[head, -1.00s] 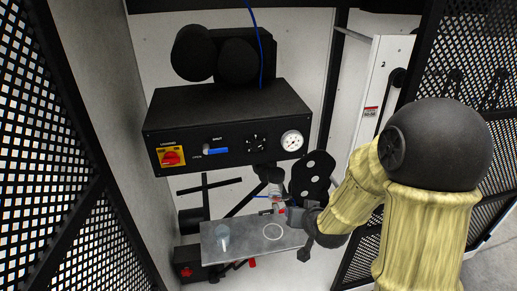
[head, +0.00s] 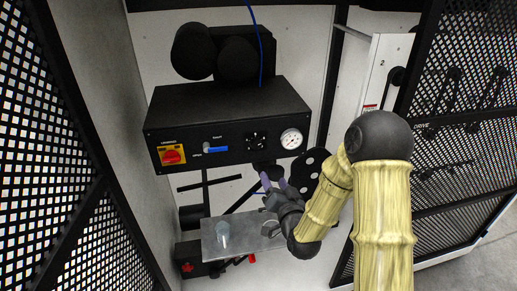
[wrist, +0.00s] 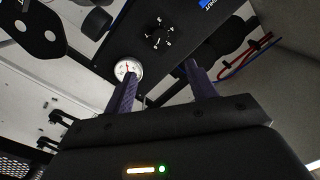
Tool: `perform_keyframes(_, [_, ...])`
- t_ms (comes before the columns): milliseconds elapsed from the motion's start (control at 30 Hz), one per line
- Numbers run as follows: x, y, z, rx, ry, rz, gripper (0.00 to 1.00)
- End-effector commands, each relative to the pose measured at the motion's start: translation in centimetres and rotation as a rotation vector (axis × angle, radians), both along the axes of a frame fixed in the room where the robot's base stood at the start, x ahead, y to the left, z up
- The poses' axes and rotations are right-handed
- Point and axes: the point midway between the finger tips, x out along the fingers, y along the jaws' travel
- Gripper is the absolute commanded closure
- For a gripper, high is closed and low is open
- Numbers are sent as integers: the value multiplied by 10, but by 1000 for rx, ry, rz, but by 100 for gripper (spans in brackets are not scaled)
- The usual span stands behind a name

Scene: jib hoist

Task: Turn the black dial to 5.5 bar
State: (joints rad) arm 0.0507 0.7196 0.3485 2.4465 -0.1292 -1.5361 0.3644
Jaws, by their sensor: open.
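The black dial (head: 257,140) is on the front of a black control box (head: 190,130), between the blue valve lever and the white gauge. In the wrist view the dial (wrist: 158,34) shows with a ring of white marks around it, too small to read. The round white pressure gauge (head: 291,139) is to its right; it also shows in the wrist view (wrist: 128,68), its reading unclear. My gripper (head: 274,185) is open and empty, below the box front and apart from the dial. In the wrist view its two purple fingers (wrist: 160,80) point up toward the panel.
A red and yellow switch (head: 172,155) and a blue lever (head: 216,150) sit left of the dial. A metal shelf (head: 245,240) with a clear cup (head: 222,232) is below. A black plate with holes (head: 310,172) hangs close to my gripper's right. Mesh panels stand at both sides.

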Motion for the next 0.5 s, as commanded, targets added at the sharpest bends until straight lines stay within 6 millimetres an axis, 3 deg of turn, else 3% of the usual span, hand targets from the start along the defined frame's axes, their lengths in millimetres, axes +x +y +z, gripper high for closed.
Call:
perform_keyframes(233, [16,6,2,-1,-1,-1,43])
perform_keyframes(500, [54,20,3,-1,0,0,43])
